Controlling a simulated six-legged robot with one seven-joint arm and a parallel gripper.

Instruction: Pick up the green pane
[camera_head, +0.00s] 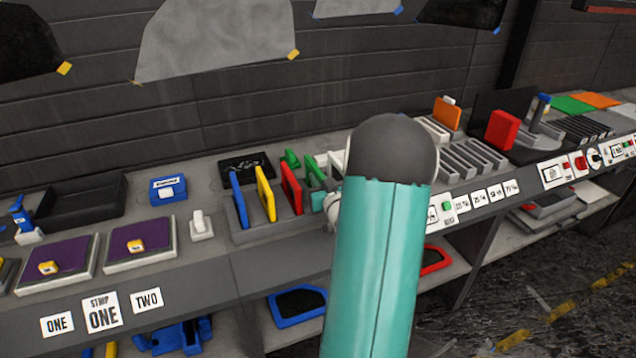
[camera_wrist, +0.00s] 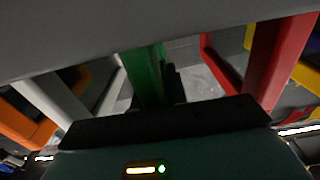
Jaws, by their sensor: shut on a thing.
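The green pane (camera_head: 314,170) stands on edge in the slotted rack (camera_head: 241,212) on the bench, between a red pane (camera_head: 291,188) and a white pane (camera_head: 336,165). In the wrist view the green pane (camera_wrist: 146,72) rises from the dark jaws of my gripper (camera_wrist: 160,108), which is shut on it. The red pane (camera_wrist: 278,62) is on the right there and the white pane (camera_wrist: 52,100) on the left, both apart from the jaws. In the head view my arm hides most of my gripper and the rack's right part.
A blue pane (camera_head: 238,198) and a yellow pane (camera_head: 265,192) stand left in the rack. An orange pane (camera_head: 447,113) and a red block (camera_head: 502,130) stand farther right. Purple pads (camera_head: 70,257) lie on the left. A dark wall runs behind the bench.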

